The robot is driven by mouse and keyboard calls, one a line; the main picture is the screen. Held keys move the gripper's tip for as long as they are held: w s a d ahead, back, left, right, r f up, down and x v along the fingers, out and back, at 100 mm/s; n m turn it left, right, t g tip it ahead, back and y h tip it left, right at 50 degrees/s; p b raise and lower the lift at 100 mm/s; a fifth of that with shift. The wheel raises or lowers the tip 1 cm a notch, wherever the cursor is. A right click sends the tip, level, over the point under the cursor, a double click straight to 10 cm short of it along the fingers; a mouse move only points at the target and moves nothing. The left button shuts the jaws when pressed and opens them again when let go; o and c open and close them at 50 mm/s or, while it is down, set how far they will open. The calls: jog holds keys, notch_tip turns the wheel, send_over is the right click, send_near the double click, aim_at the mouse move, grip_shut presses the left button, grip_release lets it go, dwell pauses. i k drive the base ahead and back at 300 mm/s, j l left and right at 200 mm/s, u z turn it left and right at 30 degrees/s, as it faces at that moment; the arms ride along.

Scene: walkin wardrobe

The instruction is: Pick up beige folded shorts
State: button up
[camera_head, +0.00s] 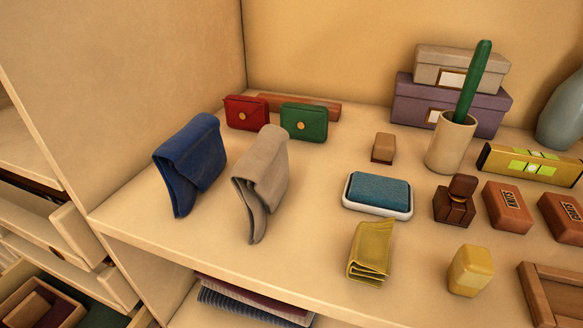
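The beige folded shorts (261,181) stand on the shelf in the left-middle of the head view, as a folded, slightly leaning piece of cloth near the front edge. Blue folded shorts (192,163) stand just to their left, with a narrow gap between the two. My gripper is not in view, so its place relative to the shorts does not show.
Red (246,113) and green (304,122) pouches are behind the shorts. A blue pad in a white tray (378,214), a yellow folded cloth (371,252) and several small blocks lie to the right. A side wall (130,80) bounds the left; the shelf's front edge is open.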

aim_at(260, 177)
jog(key=i+j, duration=0.1)
jog(key=j, duration=0.25)
jog(key=i+j, duration=0.15)
jog(key=j, duration=0.2)
jog(key=i+j+u, duration=0.1)
jog(key=j, duration=0.25)
jog(key=i+j, duration=0.1)
jog(key=j, duration=0.25)
